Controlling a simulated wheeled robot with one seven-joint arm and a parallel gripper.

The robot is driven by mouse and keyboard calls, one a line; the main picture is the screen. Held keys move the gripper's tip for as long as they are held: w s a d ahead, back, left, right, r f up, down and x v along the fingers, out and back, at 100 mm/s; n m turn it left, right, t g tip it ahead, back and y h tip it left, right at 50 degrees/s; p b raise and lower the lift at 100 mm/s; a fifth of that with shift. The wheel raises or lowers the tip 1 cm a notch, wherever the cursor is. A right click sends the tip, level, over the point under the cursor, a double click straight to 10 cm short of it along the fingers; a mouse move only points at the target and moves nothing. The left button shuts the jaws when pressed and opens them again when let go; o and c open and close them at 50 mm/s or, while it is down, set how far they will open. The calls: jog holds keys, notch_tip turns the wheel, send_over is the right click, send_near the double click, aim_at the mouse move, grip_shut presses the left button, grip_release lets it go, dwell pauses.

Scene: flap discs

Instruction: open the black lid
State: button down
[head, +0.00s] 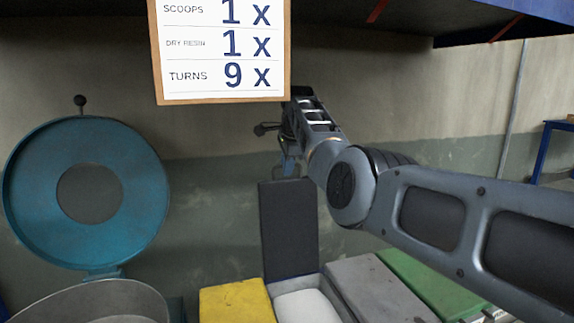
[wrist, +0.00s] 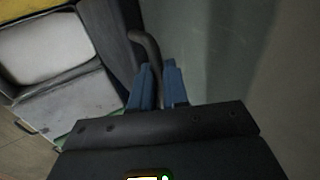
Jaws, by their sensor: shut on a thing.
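The black lid (head: 288,230) stands upright, open, at the back of its bin, which shows white contents (head: 303,305) inside. In the wrist view the black lid (wrist: 108,38) is seen edge-on, with a curved dark handle (wrist: 147,43) at its edge. My gripper (wrist: 158,75) has its blue fingers closed around this handle. In the head view my gripper (head: 290,168) is just above the lid's top edge, partly hidden by my arm.
A yellow lid (head: 237,302) lies left of the open bin, a grey lid (head: 370,290) and a green lid (head: 428,284) right of it. A round teal lid (head: 140,190) stands open at left above a metal drum (head: 95,297). A sign (head: 222,50) hangs above.

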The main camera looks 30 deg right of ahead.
jog(key=c, duration=1.3)
grip_release()
jog(key=shift+s+f, duration=0.2)
jog(key=shift+f, duration=0.45)
jog(key=shift+w+b+v, duration=0.15)
jog(key=shift+b+v, duration=0.3)
jog(key=shift+v, duration=1.7)
jog(key=shift+w+b+v, duration=0.15)
jog(key=shift+b+v, duration=0.3)
jog(key=shift+v, duration=1.7)
jog(key=shift+r, duration=0.15)
